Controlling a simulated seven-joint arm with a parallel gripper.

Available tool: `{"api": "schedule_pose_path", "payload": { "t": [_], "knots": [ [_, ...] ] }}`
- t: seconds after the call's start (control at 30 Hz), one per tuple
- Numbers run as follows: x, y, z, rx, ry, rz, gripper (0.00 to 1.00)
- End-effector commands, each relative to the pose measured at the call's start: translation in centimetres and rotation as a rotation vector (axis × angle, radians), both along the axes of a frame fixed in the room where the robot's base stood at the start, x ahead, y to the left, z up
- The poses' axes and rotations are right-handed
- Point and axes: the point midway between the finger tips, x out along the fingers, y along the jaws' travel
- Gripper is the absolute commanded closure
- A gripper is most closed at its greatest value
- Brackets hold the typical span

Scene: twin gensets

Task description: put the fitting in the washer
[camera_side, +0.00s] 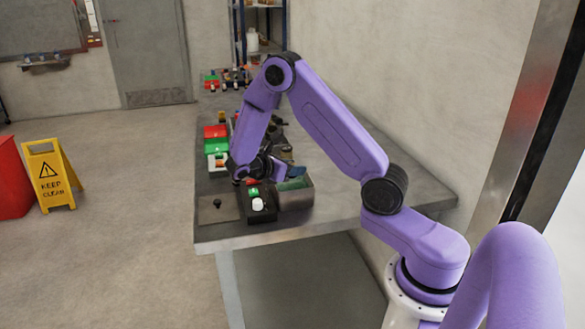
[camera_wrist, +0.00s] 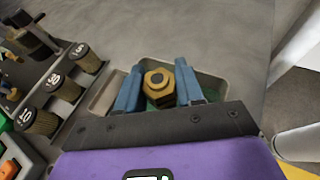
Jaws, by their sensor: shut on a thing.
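My gripper (camera_wrist: 158,84) has two blue fingers. In the wrist view, the washer (camera_wrist: 218,88) is a grey open basin with green inside, behind and below the fingers. The fitting appears over this basin; how high it is above the green cannot be told. In the side view, the washer (camera_side: 297,201) is a dark grey box near the front of the bench, with my gripper's end just above and beside it. The fitting cannot be made out there.
Left in the wrist view, a rack holds several labelled knurled cylinders (camera_wrist: 64,88). In the side view, a black box with a white knob (camera_side: 259,205) adjoins the washer. Red and green bins (camera_side: 216,139) stand further back. The bench (camera_side: 340,210) is clear right of the washer.

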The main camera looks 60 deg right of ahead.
Motion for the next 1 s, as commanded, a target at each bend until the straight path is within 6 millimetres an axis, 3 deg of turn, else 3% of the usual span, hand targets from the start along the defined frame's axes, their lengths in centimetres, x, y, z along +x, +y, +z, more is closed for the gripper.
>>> {"api": "schedule_pose_path", "payload": {
  "t": [0.63, 0.67, 0.7, 0.73, 1.0],
  "knots": [
    [0.0, 0.0, -1.2, 0.0, 0.001, 0.001, 1.0],
    [0.0, 0.0, -1.2, 0.0, 0.001, 0.0, 0.57],
    [0.0, 0.0, -1.2, 0.0, 0.001, 0.0, 0.44],
    [0.0, 0.0, -1.2, 0.0, 0.001, 0.0, 0.38],
    [0.0, 0.0, -1.1, 0.0, 0.0, 0.0, 0.38]
  ]
}}
